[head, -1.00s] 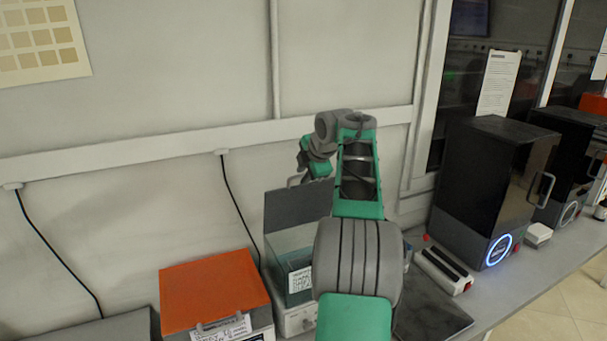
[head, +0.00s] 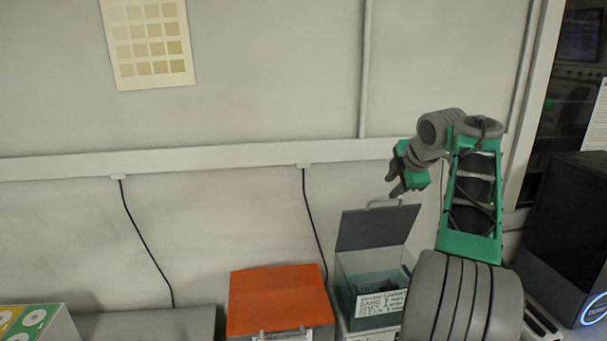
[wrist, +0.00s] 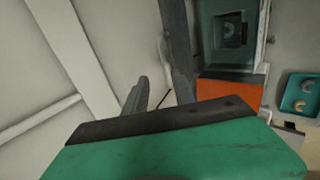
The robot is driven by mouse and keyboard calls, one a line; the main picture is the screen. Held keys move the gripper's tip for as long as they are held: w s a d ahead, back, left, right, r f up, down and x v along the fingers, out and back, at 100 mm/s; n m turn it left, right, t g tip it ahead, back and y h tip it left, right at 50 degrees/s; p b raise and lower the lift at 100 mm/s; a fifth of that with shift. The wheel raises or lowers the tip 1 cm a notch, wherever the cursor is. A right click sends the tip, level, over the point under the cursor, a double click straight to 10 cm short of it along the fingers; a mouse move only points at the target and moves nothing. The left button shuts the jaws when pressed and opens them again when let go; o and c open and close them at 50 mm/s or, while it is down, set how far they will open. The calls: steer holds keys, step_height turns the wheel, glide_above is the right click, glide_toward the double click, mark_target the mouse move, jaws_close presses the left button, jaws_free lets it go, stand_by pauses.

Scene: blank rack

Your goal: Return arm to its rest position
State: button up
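My gripper (head: 396,188) is at the right of the head view, on my green and grey arm. It points down and to the left, above the raised grey lid of an open box. The green gripper body fills the bottom of that view.
The open box (head: 344,277) with its raised lid (head: 372,228) stands beneath my gripper, beside an orange-lidded box (head: 278,298). A dark cabinet (head: 562,225) stands at far right. The wall behind carries a pale rail (head: 230,157) and hanging cables.

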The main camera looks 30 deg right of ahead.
steer(key=a+f+m+g+y, duration=0.1)
steer(key=a+f+m, duration=0.25)
steer(key=a, duration=0.95)
steer(key=a+f+m+y, duration=0.15)
steer(key=a+m, duration=0.25)
steer(key=a, duration=0.9)
steer(key=s+a+f+m+g, duration=0.2)
steer(key=s+a+f+m, duration=0.5)
steer(key=s+a+f, duration=0.6)
steer(key=s+f, duration=0.3)
steer(key=s, duration=0.1)
steer(key=shift+s+a+f, duration=0.25)
steer(key=shift+s+a, duration=0.1)
steer(key=shift+s, duration=0.05)
